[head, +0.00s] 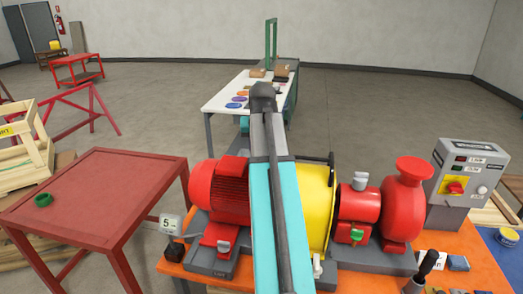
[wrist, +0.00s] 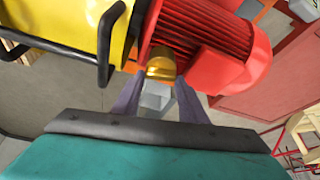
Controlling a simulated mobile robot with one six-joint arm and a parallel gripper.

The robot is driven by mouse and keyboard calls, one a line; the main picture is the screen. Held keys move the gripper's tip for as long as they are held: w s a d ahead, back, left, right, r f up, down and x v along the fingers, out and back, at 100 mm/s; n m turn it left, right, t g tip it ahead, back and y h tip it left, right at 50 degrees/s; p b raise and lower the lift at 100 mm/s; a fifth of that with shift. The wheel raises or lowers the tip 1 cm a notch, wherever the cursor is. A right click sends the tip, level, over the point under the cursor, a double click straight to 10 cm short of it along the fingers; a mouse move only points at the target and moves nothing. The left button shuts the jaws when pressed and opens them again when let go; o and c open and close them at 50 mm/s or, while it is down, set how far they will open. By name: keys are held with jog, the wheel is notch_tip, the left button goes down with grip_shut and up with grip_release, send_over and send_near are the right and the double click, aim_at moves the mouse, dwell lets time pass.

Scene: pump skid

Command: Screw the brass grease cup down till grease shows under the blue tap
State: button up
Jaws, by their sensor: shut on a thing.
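The brass grease cup (wrist: 161,66) shows in the wrist view between the red finned motor (wrist: 205,50) and the yellow guard (wrist: 60,28). My gripper (wrist: 161,80) has its two grey fingers on either side of the cup, shut on it. Only the cup's rounded, shiny part shows; its lower end and thread are hidden. A pale grey block (wrist: 155,97) shows between the fingers, past the cup. In the head view my arm hides the gripper and the cup. I cannot make out a blue tap or any grease in either view.
In the wrist view a black bar handle (wrist: 106,45) on the guard stands close left of the fingers. In the head view the red pump (head: 403,205) and a grey control box (head: 468,180) stand right.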

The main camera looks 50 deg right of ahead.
jog(key=o, duration=1)
jog(key=shift+o, duration=0.2)
jog(key=shift+a+r, duration=0.1)
jog(key=shift+r, duration=0.05)
jog(key=shift+p+v, duration=0.7)
jog(key=shift+v, duration=0.1)
jog(key=p+v, duration=0.2)
jog(key=v, duration=1)
